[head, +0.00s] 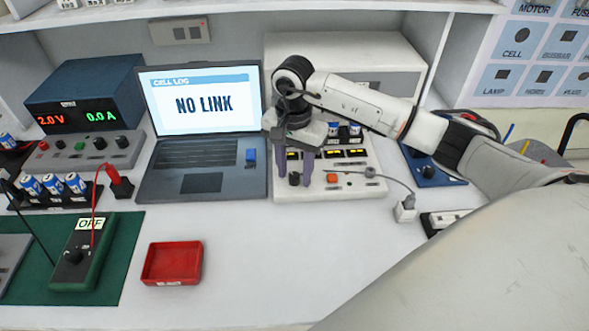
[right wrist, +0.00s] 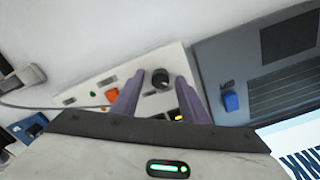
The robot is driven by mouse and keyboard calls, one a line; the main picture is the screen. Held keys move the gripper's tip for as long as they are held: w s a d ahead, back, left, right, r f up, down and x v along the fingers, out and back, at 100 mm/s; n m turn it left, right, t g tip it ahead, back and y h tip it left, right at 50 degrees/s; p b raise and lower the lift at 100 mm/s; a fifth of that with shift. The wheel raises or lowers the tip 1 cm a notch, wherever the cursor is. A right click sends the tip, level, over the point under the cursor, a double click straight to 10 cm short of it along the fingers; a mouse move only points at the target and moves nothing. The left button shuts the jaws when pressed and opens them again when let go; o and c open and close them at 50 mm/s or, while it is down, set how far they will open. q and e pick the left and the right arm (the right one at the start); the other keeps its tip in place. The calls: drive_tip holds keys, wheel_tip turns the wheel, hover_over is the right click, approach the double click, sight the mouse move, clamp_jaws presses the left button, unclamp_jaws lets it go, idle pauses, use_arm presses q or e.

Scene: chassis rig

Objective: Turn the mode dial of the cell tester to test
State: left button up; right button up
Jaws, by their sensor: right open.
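The cell tester (head: 330,190) is a cream box with a sloped front, right of the laptop. It bears amber displays, an orange button (head: 332,178) and blue-and-white cells (head: 345,131) at its top. Its black round mode dial (head: 294,179) shows at the lower left, between the purple fingers of my right gripper (head: 294,196). In the right wrist view the dial (right wrist: 160,78) also lies between the open fingertips (right wrist: 157,62), with a gap on each side. I cannot read the dial's setting. My left gripper is out of view.
The laptop (head: 203,183) reads NO LINK and stands close at the left of the tester. A grey cable runs from the tester to a white plug (head: 405,211). A red tray (head: 172,263) lies in front. The table front-centre is clear.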

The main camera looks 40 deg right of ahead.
clamp_jaws()
drive_tip(key=shift+m, duration=0.4)
drive_tip(key=m+b, duration=0.1)
drive_tip(key=m, duration=0.3)
drive_tip(key=shift+m, duration=2.5)
unclamp_jaws()
drive_tip(key=shift+s, duration=0.1)
